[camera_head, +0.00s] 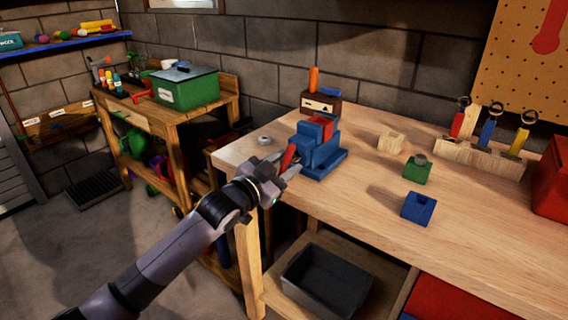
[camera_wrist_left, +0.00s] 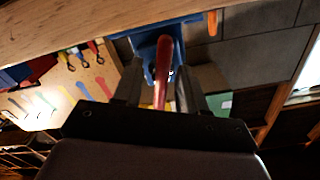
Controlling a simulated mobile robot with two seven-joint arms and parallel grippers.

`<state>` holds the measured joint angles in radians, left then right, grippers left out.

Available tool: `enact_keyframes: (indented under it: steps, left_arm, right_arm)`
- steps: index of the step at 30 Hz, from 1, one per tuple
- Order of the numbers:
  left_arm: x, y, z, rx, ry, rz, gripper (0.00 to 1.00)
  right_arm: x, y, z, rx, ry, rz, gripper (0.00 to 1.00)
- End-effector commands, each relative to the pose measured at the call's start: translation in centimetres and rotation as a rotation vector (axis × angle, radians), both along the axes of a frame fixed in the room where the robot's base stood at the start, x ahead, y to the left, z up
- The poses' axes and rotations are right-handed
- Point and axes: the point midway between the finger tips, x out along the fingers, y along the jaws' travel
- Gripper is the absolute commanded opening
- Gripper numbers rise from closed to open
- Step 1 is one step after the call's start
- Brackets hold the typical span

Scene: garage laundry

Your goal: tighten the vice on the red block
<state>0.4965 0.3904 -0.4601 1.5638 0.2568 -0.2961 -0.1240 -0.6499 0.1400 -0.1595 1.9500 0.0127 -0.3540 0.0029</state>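The blue vice (camera_head: 322,158) stands at the left end of the wooden workbench; part of it shows in the wrist view (camera_wrist_left: 148,45). A red block (camera_head: 320,121) shows at the top of its jaws, mostly hidden by them. The vice's red handle (camera_head: 289,156) sticks out on the side facing my arm. My left gripper (camera_head: 286,166) is at this handle. In the wrist view the red handle (camera_wrist_left: 162,80) lies between the two spread fingers, with a visible gap at least on its left side. My right gripper is not in view.
A dark box with an orange stick (camera_head: 313,78) stands behind the vice. A grey ring (camera_head: 264,140) lies near the bench's left edge. Wooden (camera_head: 391,142), green (camera_head: 417,171) and blue (camera_head: 419,208) blocks stand to the right. A black bin (camera_head: 326,280) sits below.

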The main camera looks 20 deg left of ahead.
Motion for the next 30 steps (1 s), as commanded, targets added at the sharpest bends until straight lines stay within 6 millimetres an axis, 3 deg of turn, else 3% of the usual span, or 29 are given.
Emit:
enact_keyframes:
  steps: [11, 24, 30]
  left_arm:
    - [-0.4, 0.3, 0.2, -0.002, -0.005, 0.002, 0.4]
    - [-5.4, 2.2, 0.1, 0.0, -0.002, 0.002, 0.4]
    - [-6.6, 2.5, 0.2, 0.0, -0.003, 0.002, 0.4]
  right_arm:
    - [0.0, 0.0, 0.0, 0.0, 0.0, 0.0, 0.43]
    - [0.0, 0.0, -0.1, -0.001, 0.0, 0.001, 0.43]
    - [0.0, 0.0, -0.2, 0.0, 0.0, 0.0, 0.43]
